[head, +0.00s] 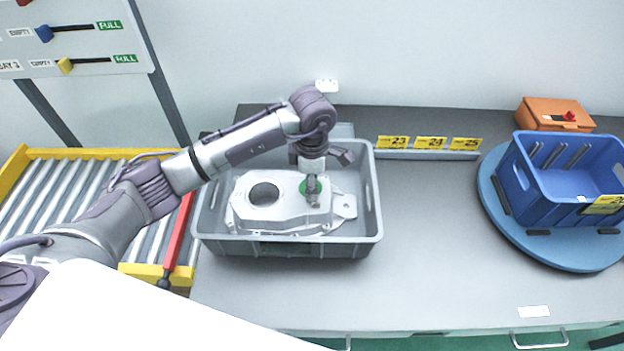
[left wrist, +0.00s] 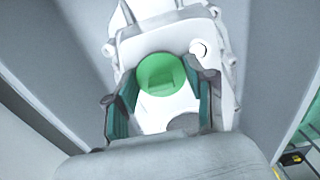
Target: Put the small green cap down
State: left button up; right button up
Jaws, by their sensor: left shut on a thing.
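My left gripper (head: 312,198) reaches down into the grey crate (head: 372,205) over the silver aluminium casting (head: 265,215). It is shut on the small green cap (head: 303,188), which shows partly behind the fingers in the head view. In the left wrist view the round green cap (left wrist: 160,74) sits at the fingertips of the gripper (left wrist: 155,85), with the casting (left wrist: 150,45) right behind it. I cannot tell whether the cap touches the casting. My right gripper is not in view.
A roller conveyor (head: 95,165) with a yellow frame and a red bar (head: 178,235) lies left of the crate. At right a blue bin (head: 570,205) stands on a round blue turntable (head: 545,250), with an orange box (head: 545,115) behind. The grey bench (head: 430,230) between is clear.

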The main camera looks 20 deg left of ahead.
pick_arm(q)
jog(key=shift+f+b, duration=0.3)
jog(key=shift+b, duration=0.05)
jog(key=shift+s+f+b, duration=0.3)
jog(key=shift+f+b, duration=0.05)
jog(key=shift+f, duration=0.05)
jog(key=shift+c, duration=0.4)
jog(key=o, duration=0.5)
jog(key=shift+o, duration=1.4)
jog(key=shift+f, duration=0.1)
jog(key=shift+o, duration=0.2)
jog(key=shift+w, duration=0.25)
